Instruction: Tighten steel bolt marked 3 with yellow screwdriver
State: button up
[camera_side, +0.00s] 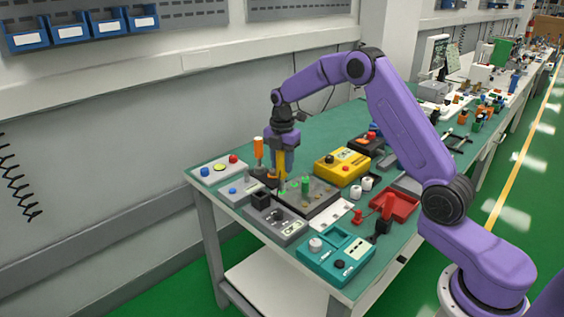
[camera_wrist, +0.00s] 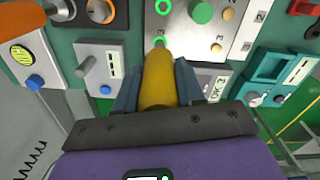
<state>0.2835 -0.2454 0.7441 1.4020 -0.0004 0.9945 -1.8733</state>
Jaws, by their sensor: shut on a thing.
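My gripper (camera_side: 282,150) points straight down over the left part of the bench and is shut on the yellow screwdriver (camera_side: 282,164). In the wrist view the yellow handle (camera_wrist: 158,80) sits between the two dark fingers.
An orange-handled screwdriver (camera_side: 258,147) stands upright just left of my gripper. A green post (camera_side: 305,184) rises from the plate. Grey boxes (camera_side: 274,222), a teal box (camera_side: 337,252), a yellow box (camera_side: 342,166) and a red tray (camera_side: 402,206) crowd around it.

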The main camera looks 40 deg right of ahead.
jog(key=shift+r, duration=3.05)
